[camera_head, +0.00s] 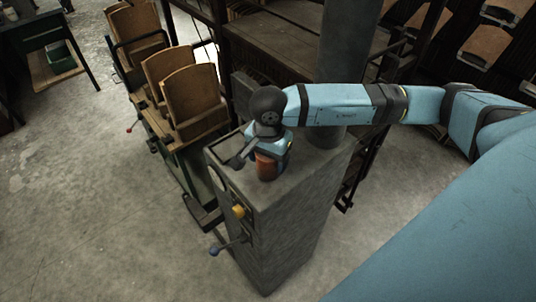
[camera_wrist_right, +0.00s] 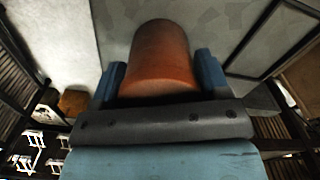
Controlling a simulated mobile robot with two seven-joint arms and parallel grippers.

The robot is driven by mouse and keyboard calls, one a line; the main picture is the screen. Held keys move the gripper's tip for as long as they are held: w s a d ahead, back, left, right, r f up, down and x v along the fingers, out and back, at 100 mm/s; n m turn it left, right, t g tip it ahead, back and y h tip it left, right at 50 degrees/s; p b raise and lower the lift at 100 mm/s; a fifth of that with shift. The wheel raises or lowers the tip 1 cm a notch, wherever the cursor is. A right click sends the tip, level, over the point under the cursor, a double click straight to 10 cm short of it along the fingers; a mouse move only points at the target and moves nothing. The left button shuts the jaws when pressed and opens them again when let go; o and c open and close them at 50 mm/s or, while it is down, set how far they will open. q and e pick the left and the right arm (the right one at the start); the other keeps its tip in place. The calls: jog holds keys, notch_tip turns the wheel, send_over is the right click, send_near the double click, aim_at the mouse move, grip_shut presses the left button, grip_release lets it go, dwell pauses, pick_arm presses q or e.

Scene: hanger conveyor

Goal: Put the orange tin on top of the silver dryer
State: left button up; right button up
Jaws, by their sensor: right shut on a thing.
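The orange tin (camera_head: 267,166) shows in the head view at my right gripper (camera_head: 270,150), over the top of the grey box-shaped dryer (camera_head: 299,215). In the right wrist view the tin (camera_wrist_right: 158,55) sits between the two blue fingers of my right gripper (camera_wrist_right: 160,85), which is shut on it. The tin is at or just above the dryer's top face; I cannot tell if it touches. The gripper hides part of the tin in the head view. My left gripper is not in view.
A yellow knob (camera_head: 239,211) and a blue-tipped lever (camera_head: 215,251) stick out of the dryer's front. A thick grey column (camera_head: 346,45) rises behind its top. A cart with wooden panels (camera_head: 190,95) stands close at its left. The floor at the left (camera_head: 60,200) is clear.

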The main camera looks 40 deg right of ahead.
jog(key=shift+w, duration=0.15)
jog(key=shift+s, duration=0.3)
jog(key=o, duration=0.7)
jog(key=shift+f+b, duration=0.15)
jog(key=shift+b, duration=0.15)
jog(key=o, duration=0.4)
